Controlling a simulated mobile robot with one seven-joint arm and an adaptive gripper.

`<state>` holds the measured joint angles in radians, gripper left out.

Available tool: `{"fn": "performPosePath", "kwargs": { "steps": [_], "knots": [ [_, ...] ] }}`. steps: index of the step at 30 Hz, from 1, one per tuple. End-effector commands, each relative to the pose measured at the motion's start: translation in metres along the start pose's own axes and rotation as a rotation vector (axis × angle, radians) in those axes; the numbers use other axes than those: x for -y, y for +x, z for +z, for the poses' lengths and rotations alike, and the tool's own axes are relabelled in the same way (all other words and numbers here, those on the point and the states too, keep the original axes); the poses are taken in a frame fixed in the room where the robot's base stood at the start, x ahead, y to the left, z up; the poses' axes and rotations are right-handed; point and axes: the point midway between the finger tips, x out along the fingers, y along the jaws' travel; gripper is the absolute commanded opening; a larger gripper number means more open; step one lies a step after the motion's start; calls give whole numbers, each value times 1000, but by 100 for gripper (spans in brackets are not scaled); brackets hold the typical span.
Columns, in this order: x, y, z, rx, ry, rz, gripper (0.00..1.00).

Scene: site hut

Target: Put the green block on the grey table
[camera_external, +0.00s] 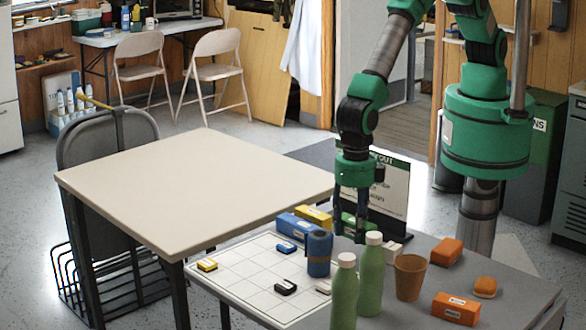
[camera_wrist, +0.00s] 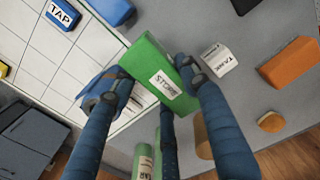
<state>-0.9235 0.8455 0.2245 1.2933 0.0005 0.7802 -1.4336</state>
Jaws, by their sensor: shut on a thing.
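The green block (camera_external: 350,221), with a white label, is between the fingers of my gripper (camera_external: 356,226). In the wrist view the block (camera_wrist: 148,62) lies tilted across the picture, with a blue finger of my gripper (camera_wrist: 155,80) on each side. My gripper is shut on it. The grey table (camera_external: 520,283) is at the lower right, under my gripper; its bare surface also shows in the wrist view (camera_wrist: 232,110). I cannot tell whether the block's underside touches the table, as bottles and a blue cylinder partly hide that spot.
On the grey table are a white grid board (camera_external: 235,283) with small blocks, a blue cylinder (camera_external: 319,254), two green bottles (camera_external: 345,295), a brown cup (camera_external: 410,277) and orange items (camera_external: 456,308). A cream table (camera_external: 200,190) stands bare at the left.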

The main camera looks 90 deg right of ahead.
Motion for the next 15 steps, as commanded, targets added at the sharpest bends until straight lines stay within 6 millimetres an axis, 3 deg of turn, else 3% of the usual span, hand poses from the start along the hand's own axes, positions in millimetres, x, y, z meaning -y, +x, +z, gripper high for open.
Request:
{"fn": "performPosePath", "kwargs": {
  "steps": [6,15],
  "knots": [
    [0,29,0,0,0,-1,15],
    [0,33,0,0,0,0,15]
  ]
}}
